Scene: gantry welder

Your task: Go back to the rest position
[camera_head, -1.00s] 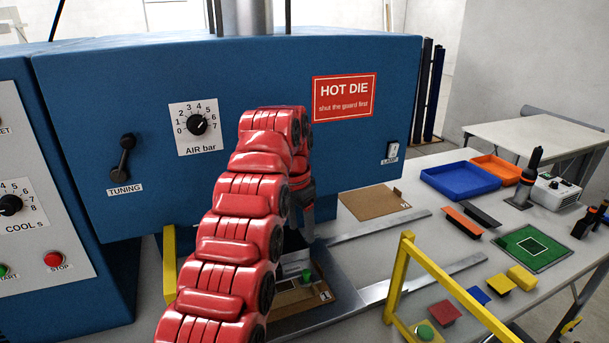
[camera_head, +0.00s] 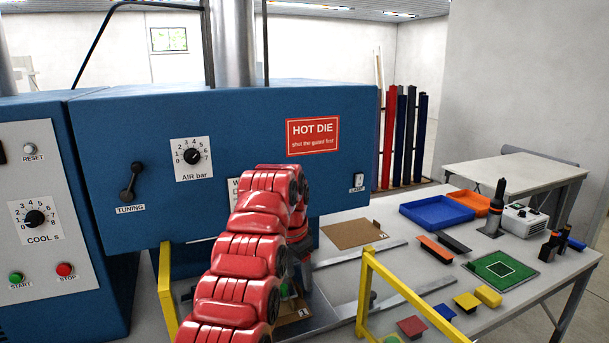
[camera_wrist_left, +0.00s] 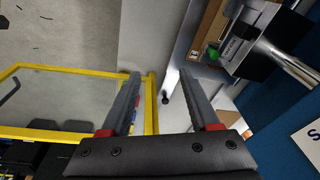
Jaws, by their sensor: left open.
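My left arm comes up from the bottom of the head view in front of the blue machine (camera_head: 345,165). My left gripper (camera_head: 303,278) is mostly hidden behind the red arm links there. In the left wrist view the gripper (camera_wrist_left: 160,74) is open, with two separate grey fingers and nothing held between them. The yellow guard frame (camera_head: 412,292) stands to the right of the gripper in the head view and also shows in the left wrist view (camera_wrist_left: 60,68). My right gripper is not in view.
A brown tray (camera_head: 354,233), a blue bin (camera_head: 436,213), an orange bin (camera_head: 476,202) and a green board (camera_head: 502,270) lie on the grey table. Small coloured blocks lie near its front. A yellow post (camera_head: 166,290) stands left of my arm.

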